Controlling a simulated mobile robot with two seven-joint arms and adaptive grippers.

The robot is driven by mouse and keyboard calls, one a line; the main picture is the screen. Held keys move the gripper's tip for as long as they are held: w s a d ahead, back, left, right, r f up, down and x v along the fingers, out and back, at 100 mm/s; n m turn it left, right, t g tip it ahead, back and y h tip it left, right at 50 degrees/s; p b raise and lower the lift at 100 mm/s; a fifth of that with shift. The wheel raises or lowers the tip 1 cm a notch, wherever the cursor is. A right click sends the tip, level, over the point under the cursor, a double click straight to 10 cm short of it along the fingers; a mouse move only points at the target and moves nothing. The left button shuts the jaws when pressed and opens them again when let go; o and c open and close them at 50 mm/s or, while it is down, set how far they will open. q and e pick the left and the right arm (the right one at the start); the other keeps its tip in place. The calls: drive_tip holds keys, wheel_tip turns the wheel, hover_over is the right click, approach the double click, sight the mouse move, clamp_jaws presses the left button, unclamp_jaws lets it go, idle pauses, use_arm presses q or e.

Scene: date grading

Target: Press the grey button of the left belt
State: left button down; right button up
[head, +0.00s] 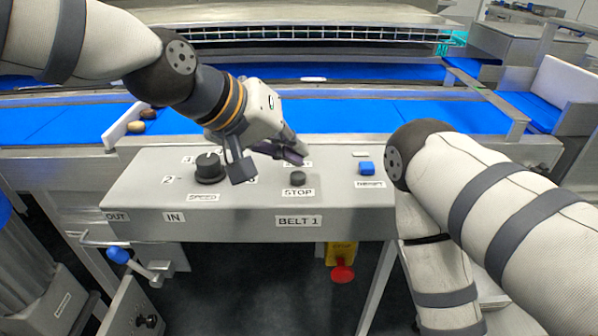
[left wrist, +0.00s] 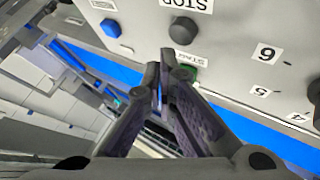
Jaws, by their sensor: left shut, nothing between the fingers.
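A dark grey round button (head: 297,178) stands on the sloping grey panel (head: 140,190) labelled BELT 1, with a STOP label below it. It also shows in the left wrist view (left wrist: 183,30), uncovered. My left gripper (head: 296,157) is shut and empty, its tips just behind the grey button in the head view. In the left wrist view its closed fingertips (left wrist: 162,66) lie beside a green button (left wrist: 188,72) labelled START, partly hidden by a finger. I cannot tell whether the tips touch the panel. My right gripper is out of view.
On the panel are a black speed knob (head: 210,168) at left and a blue button (head: 367,168) at right. A red emergency button (head: 342,272) hangs below. Blue belts (head: 400,117) run behind, with dark and pale dates (head: 136,127) at left. My right arm is at right.

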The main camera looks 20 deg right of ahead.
sight(294, 173)
use_arm(q)
drive_tip(key=shift+f, duration=0.1)
wheel_tip(294, 173, up, 4)
drive_tip(key=shift+f+p, duration=0.25)
drive_tip(key=shift+p, duration=0.15)
drive_tip(key=shift+r, duration=0.8)
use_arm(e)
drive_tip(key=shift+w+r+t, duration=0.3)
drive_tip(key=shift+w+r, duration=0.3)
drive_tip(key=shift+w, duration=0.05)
use_arm(q)
drive_tip(key=shift+f, duration=0.1)
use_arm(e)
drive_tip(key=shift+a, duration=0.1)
